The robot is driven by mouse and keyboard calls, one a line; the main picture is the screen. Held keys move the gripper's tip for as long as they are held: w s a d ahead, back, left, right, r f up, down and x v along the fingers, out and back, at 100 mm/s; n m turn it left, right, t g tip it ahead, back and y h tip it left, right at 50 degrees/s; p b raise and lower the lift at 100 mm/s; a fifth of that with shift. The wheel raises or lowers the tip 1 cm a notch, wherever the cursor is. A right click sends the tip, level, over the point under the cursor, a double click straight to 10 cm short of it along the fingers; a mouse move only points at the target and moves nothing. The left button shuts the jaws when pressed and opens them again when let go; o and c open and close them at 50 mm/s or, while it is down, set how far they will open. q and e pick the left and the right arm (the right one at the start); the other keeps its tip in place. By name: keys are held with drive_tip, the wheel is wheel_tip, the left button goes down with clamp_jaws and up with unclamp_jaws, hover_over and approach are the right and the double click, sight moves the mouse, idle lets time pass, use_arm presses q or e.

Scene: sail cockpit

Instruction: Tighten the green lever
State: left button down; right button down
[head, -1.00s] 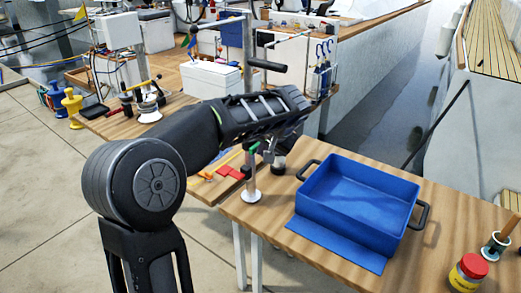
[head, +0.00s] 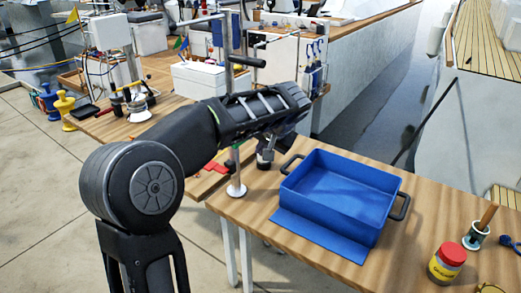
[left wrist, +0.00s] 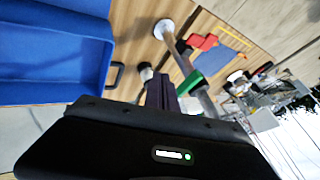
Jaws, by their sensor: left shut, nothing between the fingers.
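The green lever (left wrist: 190,82) shows in the left wrist view beside a grey post, just right of my left gripper's fingers (left wrist: 161,93). My left gripper (head: 277,148) is shut and empty, pointing down to the right of the post. I cannot tell whether it touches the lever. My right gripper is not in view.
A blue bin (head: 345,200) with dark handles stands right of the post on the wooden table (head: 420,190). A small dark-topped piece (head: 265,158) sits between them. A yellow jar with a red lid (head: 447,262) stands at the front right. Red pieces (left wrist: 203,42) lie near the post.

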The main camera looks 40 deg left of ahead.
use_arm(q)
drive_tip(key=v, duration=0.9)
drive_tip(key=shift+s+a+r+b, duration=0.15)
drive_tip(key=shift+s+a+b, duration=0.1)
drive_tip(key=shift+a+b, duration=0.05)
